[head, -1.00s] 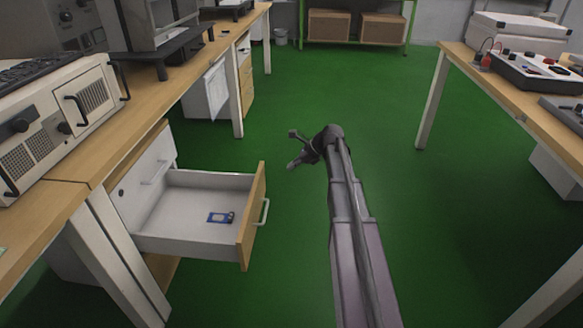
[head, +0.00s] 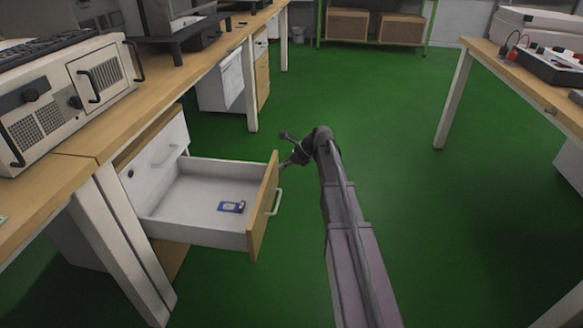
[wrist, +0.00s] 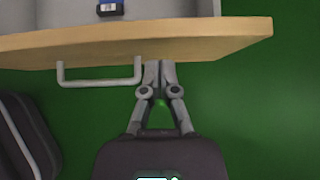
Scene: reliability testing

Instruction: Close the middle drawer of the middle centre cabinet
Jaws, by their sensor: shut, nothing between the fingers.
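The open drawer (head: 190,232) juts out from the cabinet (head: 152,160) under the left workbench. It has white walls, a wooden front (head: 262,215) and a pale bar handle (head: 275,202). A small blue item (head: 231,207) lies inside it. My gripper (head: 283,149) is just beyond the far right corner of the drawer front in the head view. In the wrist view, my gripper (wrist: 159,66) is shut and empty, its tips at the outer face of the wooden front (wrist: 200,40), right of the handle (wrist: 98,82). Whether the tips touch it is unclear.
The left workbench (head: 75,165) carries a beige instrument (head: 75,100). Another drawer unit (head: 262,82) stands farther back. A second workbench (head: 540,90) is at the right. Green floor (head: 390,150) lies clear between the benches.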

